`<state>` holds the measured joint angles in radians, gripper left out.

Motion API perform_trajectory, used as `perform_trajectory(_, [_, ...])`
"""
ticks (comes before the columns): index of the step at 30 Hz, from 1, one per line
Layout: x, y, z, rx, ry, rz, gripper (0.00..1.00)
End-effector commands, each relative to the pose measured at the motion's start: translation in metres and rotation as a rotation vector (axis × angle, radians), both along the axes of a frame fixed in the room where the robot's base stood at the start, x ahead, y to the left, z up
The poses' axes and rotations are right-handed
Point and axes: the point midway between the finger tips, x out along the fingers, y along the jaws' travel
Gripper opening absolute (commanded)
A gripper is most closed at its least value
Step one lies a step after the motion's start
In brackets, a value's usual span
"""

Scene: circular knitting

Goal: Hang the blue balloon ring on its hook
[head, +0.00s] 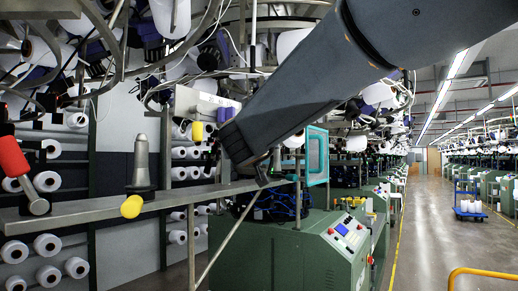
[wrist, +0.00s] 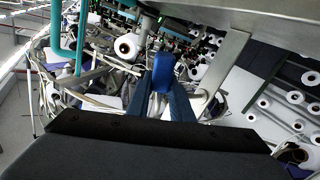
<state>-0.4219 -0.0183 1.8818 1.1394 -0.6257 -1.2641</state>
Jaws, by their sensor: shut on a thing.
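In the wrist view, a bright blue piece (wrist: 163,68) sits between the two dark blue fingers of my gripper (wrist: 161,92), which is shut on it. I take it to be the blue balloon ring; its full ring shape does not show. In the head view, my gripper (head: 264,172) points down at the grey metal rail, near the rail's right end. The held ring cannot be made out there. I cannot pick out the ring's hook in either view.
A green control cabinet (head: 318,262) and a teal-framed panel (head: 318,156) stand to the right. Yarn cones and pipes crowd above; the aisle floor (head: 440,225) is open.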

Motion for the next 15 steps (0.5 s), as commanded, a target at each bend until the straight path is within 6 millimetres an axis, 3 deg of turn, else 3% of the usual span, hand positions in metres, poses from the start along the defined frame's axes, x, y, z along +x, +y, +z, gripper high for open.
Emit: perform_trajectory(15, [0.018, 0.023, -0.004, 0.000, 0.001, 0.002, 0.00])
